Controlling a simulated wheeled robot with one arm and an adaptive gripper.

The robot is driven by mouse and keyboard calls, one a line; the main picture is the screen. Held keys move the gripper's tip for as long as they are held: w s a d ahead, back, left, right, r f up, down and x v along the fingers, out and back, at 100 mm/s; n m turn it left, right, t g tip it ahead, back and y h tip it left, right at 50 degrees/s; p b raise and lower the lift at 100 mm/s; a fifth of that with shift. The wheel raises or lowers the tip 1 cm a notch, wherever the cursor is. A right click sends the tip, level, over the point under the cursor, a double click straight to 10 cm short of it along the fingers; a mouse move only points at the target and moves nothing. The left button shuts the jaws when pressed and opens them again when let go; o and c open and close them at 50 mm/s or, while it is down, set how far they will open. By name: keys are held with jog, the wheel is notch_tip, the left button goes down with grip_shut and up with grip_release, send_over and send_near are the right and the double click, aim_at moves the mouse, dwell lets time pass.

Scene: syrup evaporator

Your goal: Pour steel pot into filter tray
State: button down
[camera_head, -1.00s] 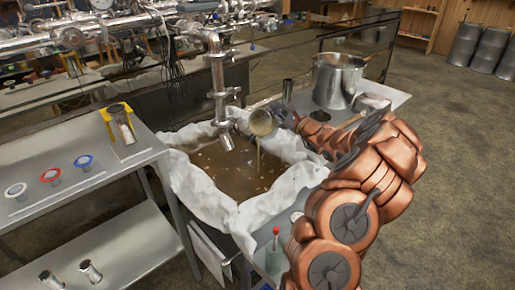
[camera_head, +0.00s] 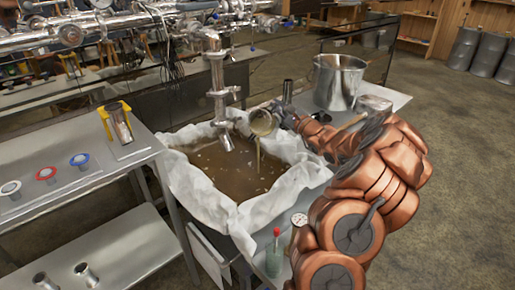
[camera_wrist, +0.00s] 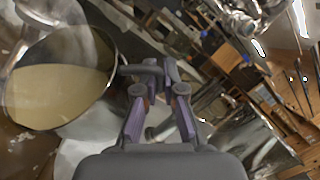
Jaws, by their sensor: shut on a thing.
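In the wrist view the pot (camera_wrist: 62,80) shows at the left with pale tan liquid inside. My gripper (camera_head: 284,113) is shut on the pot's handle side; in the wrist view its fingers (camera_wrist: 157,92) are close together on the handle. The filter tray (camera_head: 290,190) is lined with white cloth and holds brown liquid with light bits on top.
A large steel pot (camera_head: 339,82) stands on the table behind my arm. A valve pipe (camera_head: 218,95) hangs over the tray. A steel bench (camera_head: 75,160) with coloured rings is at the left. A red-capped bottle (camera_head: 275,253) and a gauge (camera_head: 298,222) stand near the tray.

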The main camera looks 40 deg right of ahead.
jog(key=shift+s+a+r+n+t+y+b, duration=0.35)
jog(key=shift+n+b, duration=0.3)
jog(key=shift+b, duration=0.4)
jog(key=shift+s+a+r+n+t+y+b, duration=0.35)
jog(key=shift+r+n+b, duration=0.3)
jog(key=shift+b, duration=0.45)
jog(key=shift+s+a+r+n+t+y+b, duration=0.15)
jog(key=shift+a+r+n+b, duration=0.25)
jog(key=shift+n+b, duration=0.5)
jog(key=shift+s+a+r+n+t+y+b, duration=0.3)
jog(key=shift+s+a+n+b, duration=0.2)
jog(key=shift+b, duration=0.4)
jog(key=shift+s+a+r+n+t+y+b, duration=0.15)
jog(key=shift+s+a+n+y+b, duration=0.35)
jog(key=shift+b, duration=0.35)
jog(key=shift+s+a+r+n+t+y+b, duration=0.1)
jog(key=shift+s+a+n+y+b, duration=0.3)
jog(key=shift+b, duration=0.8)
jog(key=shift+s+a+r+n+t+y+b, duration=0.15)
jog(key=shift+a+n+y+b, duration=0.2)
jog(key=shift+n+b, duration=0.65)
jog(key=shift+s+a+r+n+t+y+b, duration=0.15)
jog(key=shift+a+n+y+b, duration=0.25)
jog(key=shift+b, duration=0.95)
jog(key=shift+r, duration=0.1)
